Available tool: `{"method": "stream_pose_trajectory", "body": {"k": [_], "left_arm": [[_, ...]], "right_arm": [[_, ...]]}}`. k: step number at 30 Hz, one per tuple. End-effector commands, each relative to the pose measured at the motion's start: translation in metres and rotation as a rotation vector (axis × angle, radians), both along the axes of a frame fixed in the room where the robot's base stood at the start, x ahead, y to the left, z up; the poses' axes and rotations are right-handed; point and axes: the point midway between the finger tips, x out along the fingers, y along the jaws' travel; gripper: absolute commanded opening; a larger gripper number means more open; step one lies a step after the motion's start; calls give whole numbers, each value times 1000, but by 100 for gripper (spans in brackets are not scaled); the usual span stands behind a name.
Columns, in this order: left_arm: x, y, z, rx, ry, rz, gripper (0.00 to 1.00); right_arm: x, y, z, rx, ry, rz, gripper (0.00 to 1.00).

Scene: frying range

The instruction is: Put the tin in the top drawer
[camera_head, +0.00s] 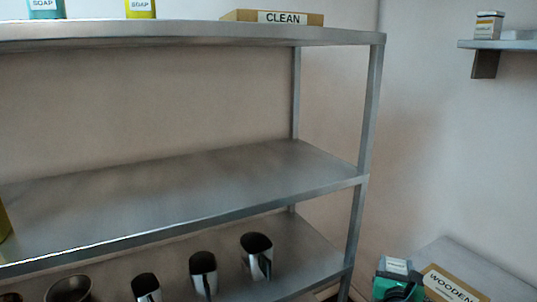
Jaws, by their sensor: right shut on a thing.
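At the bottom right, a small teal thing with a white label (396,266) shows, its print too small to read. It may be the tin. My right gripper (399,291) is the dark shape at the picture's lower edge, shut against this teal thing; the fingers are largely cut off or hidden. My left gripper is not in view. No drawer shows.
A steel rack (190,185) fills the left and middle; its middle shelf is mostly bare. Several metal vessels (203,274) stand on the lower shelf. Soap bottles and a CLEAN box (272,17) are on top. A WOODEN-labelled box (450,285) lies right of the gripper. A small wall shelf (510,45) is upper right.

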Motion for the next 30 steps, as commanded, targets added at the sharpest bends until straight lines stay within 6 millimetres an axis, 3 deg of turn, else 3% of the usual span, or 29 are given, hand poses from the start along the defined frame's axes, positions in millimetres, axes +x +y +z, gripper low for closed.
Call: {"method": "stream_pose_trajectory", "body": {"k": [3,9,18,24,30], "left_arm": [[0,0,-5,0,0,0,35],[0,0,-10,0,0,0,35],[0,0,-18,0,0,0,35],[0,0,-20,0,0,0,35],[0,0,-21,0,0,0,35]], "right_arm": [[-30,21,-25,-1,5,63,26],[-82,57,-55,1,4,168,26],[-162,103,-78,1,2,303,26],[-194,119,-81,1,-1,351,26],[-204,125,-80,-3,-1,368,26]]}}
